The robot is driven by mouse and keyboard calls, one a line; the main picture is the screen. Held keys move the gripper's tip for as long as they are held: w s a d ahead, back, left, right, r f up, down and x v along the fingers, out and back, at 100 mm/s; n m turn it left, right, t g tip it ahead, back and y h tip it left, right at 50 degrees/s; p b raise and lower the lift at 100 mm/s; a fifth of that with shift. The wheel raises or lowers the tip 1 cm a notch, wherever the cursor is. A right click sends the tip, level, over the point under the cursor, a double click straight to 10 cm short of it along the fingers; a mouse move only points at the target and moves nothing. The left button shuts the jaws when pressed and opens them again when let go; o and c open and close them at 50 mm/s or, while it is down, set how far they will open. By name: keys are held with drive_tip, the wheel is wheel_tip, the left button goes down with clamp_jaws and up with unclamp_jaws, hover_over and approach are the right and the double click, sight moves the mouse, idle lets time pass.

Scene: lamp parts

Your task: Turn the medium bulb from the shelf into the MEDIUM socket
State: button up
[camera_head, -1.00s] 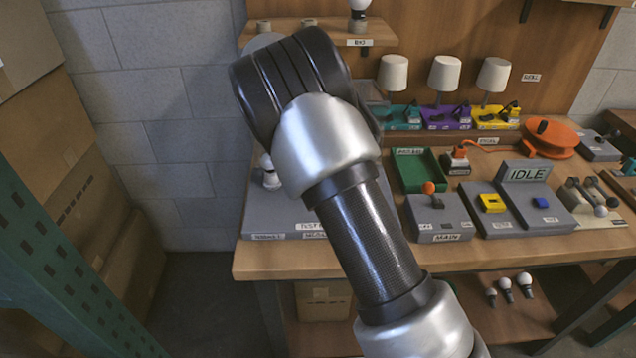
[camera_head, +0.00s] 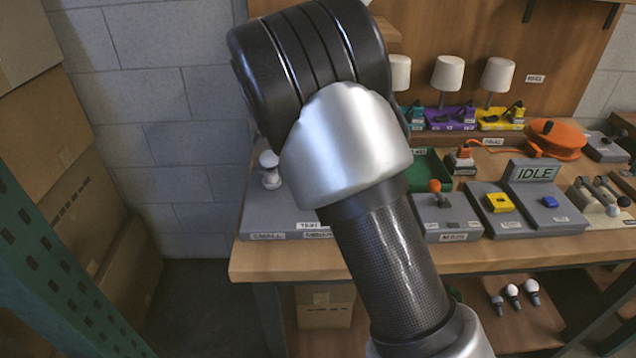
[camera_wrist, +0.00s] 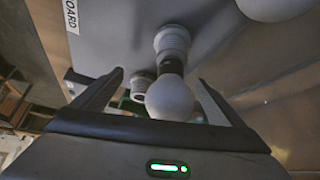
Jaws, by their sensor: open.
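In the wrist view a bulb (camera_wrist: 170,98) with a pale round globe and a dark neck sits between the fingers of my gripper (camera_wrist: 160,77). The fingers are open, with a gap on both sides of the globe. The bulb's neck lines up with a white ribbed socket (camera_wrist: 172,42) on the grey board (camera_wrist: 115,35); I cannot tell how deep it sits. In the head view my arm hides my gripper and the MEDIUM socket. The board (camera_head: 262,215) shows there with labels SMALL and MEDIUM, the latter partly covered. A white bulb (camera_head: 269,162) stands upright above the SMALL label.
Another pale globe (camera_wrist: 272,8) and a ring-shaped socket (camera_wrist: 139,86) are close by in the wrist view. A green tray (camera_head: 428,165), control boxes (camera_head: 447,215) and small lamps (camera_head: 448,75) fill the bench to the right. Several bulbs (camera_head: 513,293) lie on the lower shelf.

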drive_tip(key=shift+w+n+t+b, duration=0.35)
drive_tip(key=shift+n+t+b, duration=0.2)
drive_tip(key=shift+n, duration=0.45)
